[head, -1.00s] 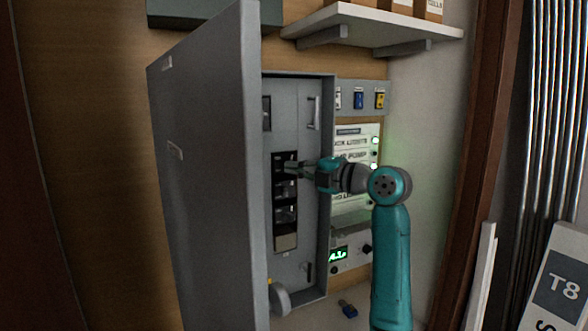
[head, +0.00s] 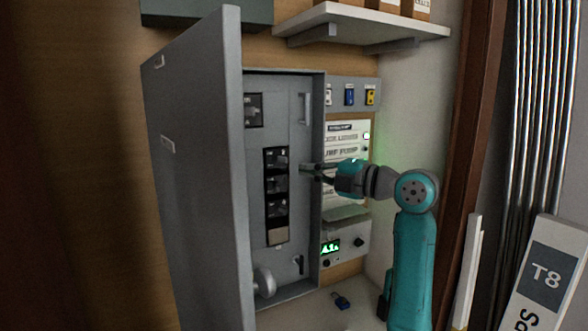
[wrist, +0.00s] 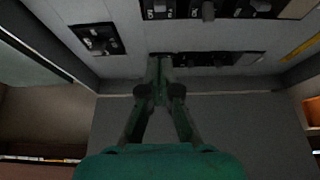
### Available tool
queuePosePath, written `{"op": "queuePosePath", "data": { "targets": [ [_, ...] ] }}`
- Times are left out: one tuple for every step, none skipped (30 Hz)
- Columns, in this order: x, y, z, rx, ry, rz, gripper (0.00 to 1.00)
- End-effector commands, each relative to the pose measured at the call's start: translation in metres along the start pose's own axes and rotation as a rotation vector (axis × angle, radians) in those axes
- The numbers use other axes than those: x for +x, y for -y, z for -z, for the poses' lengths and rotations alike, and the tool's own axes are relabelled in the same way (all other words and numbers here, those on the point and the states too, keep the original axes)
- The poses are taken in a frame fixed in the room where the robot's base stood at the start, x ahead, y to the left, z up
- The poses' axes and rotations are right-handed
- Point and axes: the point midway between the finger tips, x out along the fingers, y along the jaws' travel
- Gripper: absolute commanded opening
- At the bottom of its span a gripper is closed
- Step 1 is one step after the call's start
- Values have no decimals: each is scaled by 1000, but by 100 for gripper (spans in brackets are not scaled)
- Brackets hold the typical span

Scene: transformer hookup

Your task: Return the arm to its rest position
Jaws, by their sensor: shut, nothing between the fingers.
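My teal arm reaches in from the right in the head view. My gripper (head: 305,168) is shut and empty, in front of the open grey cabinet, to the right of its column of dark breakers (head: 276,185). In the wrist view my gripper (wrist: 160,62) shows with its fingertips together, pointing toward the cabinet's inside panel. Breaker switches (wrist: 205,10) show beyond the fingertips there. I cannot tell from the wrist view whether the tips touch anything.
The grey cabinet door (head: 195,170) stands open to the left. A labelled panel (head: 345,150) and a green display (head: 331,247) are right of the cabinet. A shelf (head: 360,22) is above. A T8 sign (head: 545,275) leans at right.

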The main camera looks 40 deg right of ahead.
Motion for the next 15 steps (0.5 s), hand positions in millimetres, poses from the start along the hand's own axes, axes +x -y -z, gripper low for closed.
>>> {"op": "queuePosePath", "data": {
  "targets": [
    [-5,0,-2,0,2,0,0],
    [-7,0,-2,0,2,0,0],
    [-8,0,-2,0,1,0,0],
    [-9,0,-2,0,0,0,0],
    [-10,0,-2,0,0,0,0],
    [-11,0,-2,0,0,0,0],
    [-11,0,-2,0,-1,0,0],
    [-11,0,-2,0,-1,0,0],
    [-11,0,-2,0,-1,0,0],
    [-11,0,-2,0,-1,0,0],
    [-11,0,-2,0,-1,0,0],
    [-11,0,-2,0,-1,0,0],
    [-11,0,-2,0,-1,0,0],
    [-11,0,-2,0,0,0,0],
    [-11,0,-2,0,0,0,0]
  ]
}}
